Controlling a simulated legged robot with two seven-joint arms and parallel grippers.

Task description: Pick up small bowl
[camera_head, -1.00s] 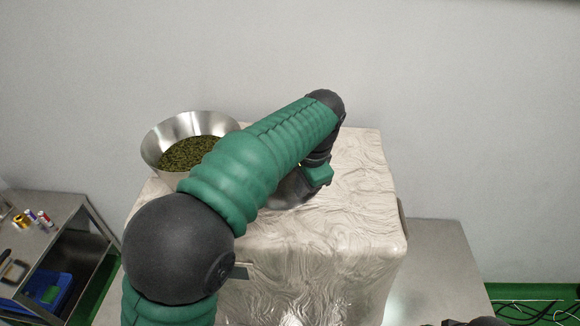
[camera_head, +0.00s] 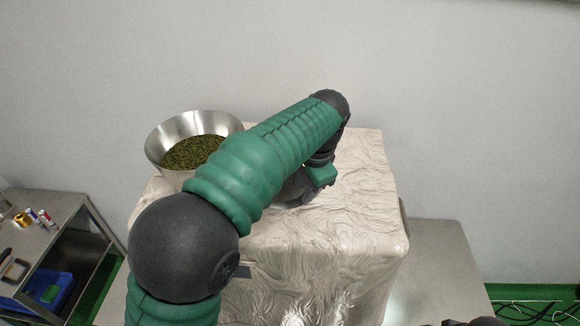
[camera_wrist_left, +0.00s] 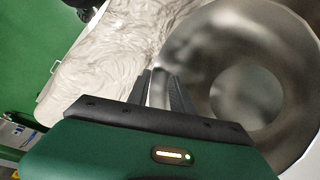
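The small bowl (camera_wrist_left: 285,60) is shiny grey metal and fills the right of the left wrist view, seen from above into its empty inside. In the head view only a dark metal part of it (camera_head: 296,190) shows behind my green left arm, on the covered block. My left gripper (camera_wrist_left: 164,80) is at the bowl's near-left rim. Its two dark fingers stand a little apart, with the rim seeming to pass between them. I cannot tell whether they touch it.
A large metal bowl of green tea leaves (camera_head: 170,130) stands at the back left of the pale, wrinkled block (camera_head: 350,225). A metal shelf unit (camera_head: 40,240) with small items is at the left. The block's right side is clear.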

